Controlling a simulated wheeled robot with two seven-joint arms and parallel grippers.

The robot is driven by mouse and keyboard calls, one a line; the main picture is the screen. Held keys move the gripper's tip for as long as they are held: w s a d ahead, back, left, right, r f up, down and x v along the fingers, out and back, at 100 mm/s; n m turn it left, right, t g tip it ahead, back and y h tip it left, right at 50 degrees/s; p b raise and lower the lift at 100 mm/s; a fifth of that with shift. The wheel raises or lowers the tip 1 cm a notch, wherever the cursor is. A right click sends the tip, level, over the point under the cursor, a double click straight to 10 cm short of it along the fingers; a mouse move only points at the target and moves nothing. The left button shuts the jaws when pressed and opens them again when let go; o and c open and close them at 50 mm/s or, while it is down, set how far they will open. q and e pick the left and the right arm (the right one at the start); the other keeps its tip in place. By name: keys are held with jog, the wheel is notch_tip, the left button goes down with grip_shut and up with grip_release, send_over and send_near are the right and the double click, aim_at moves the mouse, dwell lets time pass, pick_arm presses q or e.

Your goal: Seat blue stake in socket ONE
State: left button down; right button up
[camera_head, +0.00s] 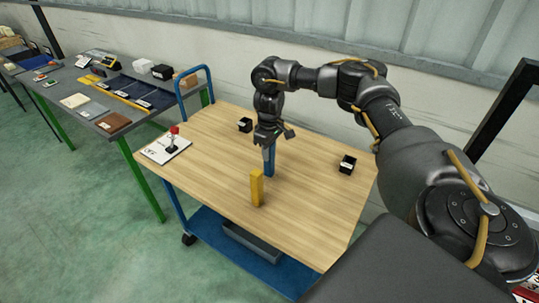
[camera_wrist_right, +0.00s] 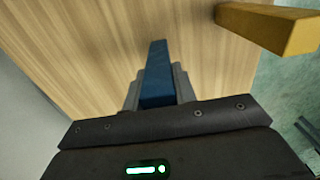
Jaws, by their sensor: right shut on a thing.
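The blue stake (camera_head: 269,164) is upright below my right gripper (camera_head: 269,146), near the middle of the wooden cart top. My right gripper is shut on it; in the right wrist view the blue stake (camera_wrist_right: 157,75) lies between the two fingers (camera_wrist_right: 157,90). I cannot tell whether its lower end touches the wood. Two small black sockets stand on the cart: one (camera_head: 245,125) at the back left, one (camera_head: 347,165) at the right. Their labels are too small to read. My left gripper is not in view.
A yellow stake (camera_head: 257,188) stands upright in front of the blue one; it also shows in the right wrist view (camera_wrist_right: 270,27). A white board with a red-knobbed lever (camera_head: 167,148) lies at the cart's left edge. Bare wood (camera_head: 310,195) is free at the right front.

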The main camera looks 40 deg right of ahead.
jog(key=shift+w+d+f, duration=0.1)
jog(key=shift+d+f, duration=0.05)
jog(key=shift+f, duration=0.65)
jog(key=shift+f, duration=0.1)
jog(key=o, duration=1.1)
jog(key=shift+c, duration=0.2)
notch_tip(320, 180, up, 12)
jog(key=shift+r+p, duration=0.15)
jog(key=shift+p, duration=0.7)
